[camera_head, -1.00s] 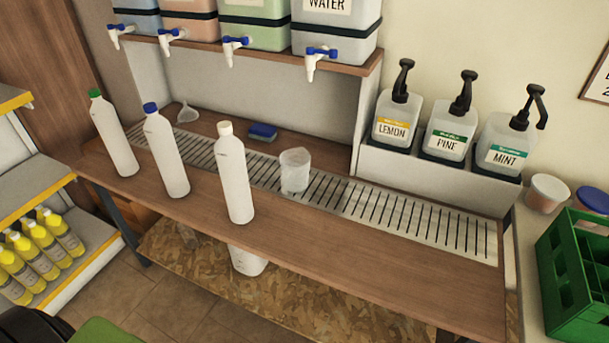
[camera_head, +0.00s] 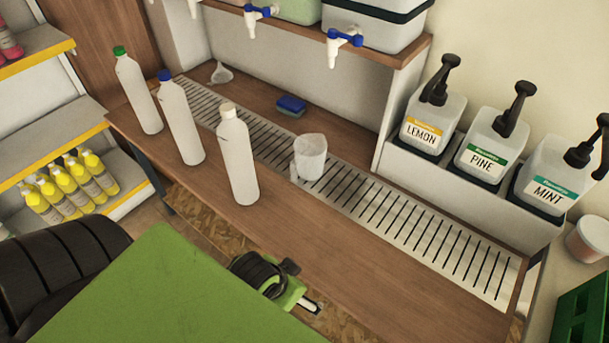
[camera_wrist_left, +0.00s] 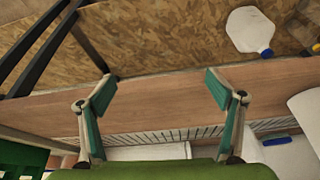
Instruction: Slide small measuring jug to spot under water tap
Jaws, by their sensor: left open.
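The small measuring jug (camera_head: 310,156) is a translucent cup standing upright on the slatted drip tray (camera_head: 440,240) in the head view. The water tap (camera_head: 337,46), white with a blue handle, hangs above and behind it, slightly to the right. My left gripper (camera_wrist_left: 160,85) is open and empty in the left wrist view, its two fingers wide apart in front of the bench. The jug cannot be made out in that view. In the head view a green and black part of my arm shows low in front of the bench, apart from the jug. My right gripper is not in view.
A white bottle (camera_head: 237,160) stands left of the jug, with blue-capped (camera_head: 180,125) and green-capped (camera_head: 137,95) bottles farther left. A blue sponge (camera_head: 291,105) lies behind the tray. Pump dispensers (camera_head: 433,115) stand at right. The bench front right of the bottles is clear.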

